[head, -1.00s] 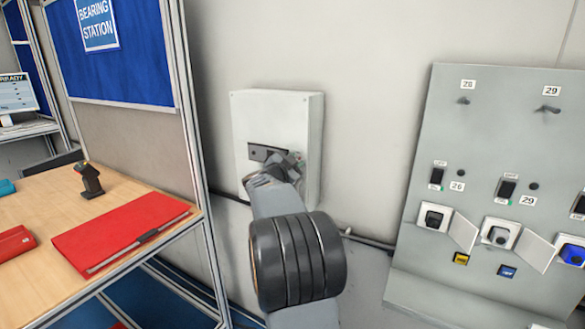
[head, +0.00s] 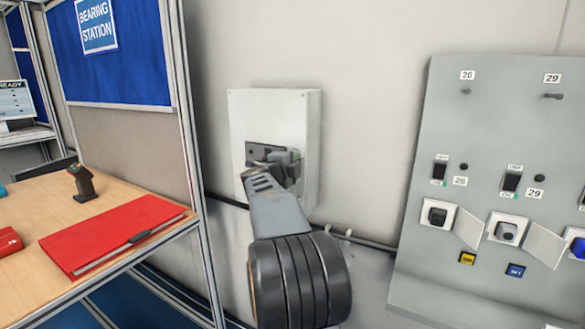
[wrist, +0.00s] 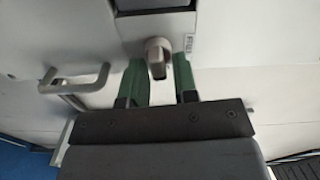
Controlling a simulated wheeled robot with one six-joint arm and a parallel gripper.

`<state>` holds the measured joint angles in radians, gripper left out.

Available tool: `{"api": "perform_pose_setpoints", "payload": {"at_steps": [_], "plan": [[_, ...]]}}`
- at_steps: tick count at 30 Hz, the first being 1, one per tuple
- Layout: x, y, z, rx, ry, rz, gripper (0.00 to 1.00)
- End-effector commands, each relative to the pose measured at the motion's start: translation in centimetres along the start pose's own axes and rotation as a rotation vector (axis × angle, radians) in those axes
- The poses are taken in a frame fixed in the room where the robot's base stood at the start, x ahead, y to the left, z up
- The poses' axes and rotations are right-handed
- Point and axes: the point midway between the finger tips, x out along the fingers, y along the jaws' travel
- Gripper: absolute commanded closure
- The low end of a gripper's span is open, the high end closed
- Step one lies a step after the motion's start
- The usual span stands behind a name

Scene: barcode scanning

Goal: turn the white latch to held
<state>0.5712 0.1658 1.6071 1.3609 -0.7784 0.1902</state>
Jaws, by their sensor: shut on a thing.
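The white box (head: 308,120) is on the wall in the head view, with a dark plate (head: 256,153) on its front. My gripper (head: 284,168) is at this plate, and my wrist hides the lower front of the box. In the wrist view, the latch (wrist: 157,56) is a stubby pale grey-beige knob pointing down below a dark plate (wrist: 153,5). My gripper (wrist: 158,72) has its green fingers either side of the knob and is shut on it. The latch itself cannot be made out in the head view.
A grey panel (head: 500,120) with switches and open socket covers stands at right. At left is a wooden table (head: 120,190) with a red folder (head: 110,232) and a dark scanner (head: 82,182). A pale handle (wrist: 75,82) is left of my fingers.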

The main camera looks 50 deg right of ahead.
Motion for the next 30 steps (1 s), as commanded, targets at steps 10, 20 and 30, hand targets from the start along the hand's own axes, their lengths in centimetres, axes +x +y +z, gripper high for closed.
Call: {"api": "perform_pose_setpoints", "payload": {"at_steps": [10,20,30], "plan": [[0.03,0.31,-0.05,0.102,0.002,0.002,0.96],[0.03,0.28,-0.04,0.116,0.003,0.003,0.96],[0.01,0.24,-0.01,0.115,0.002,0.002,0.62]]}}
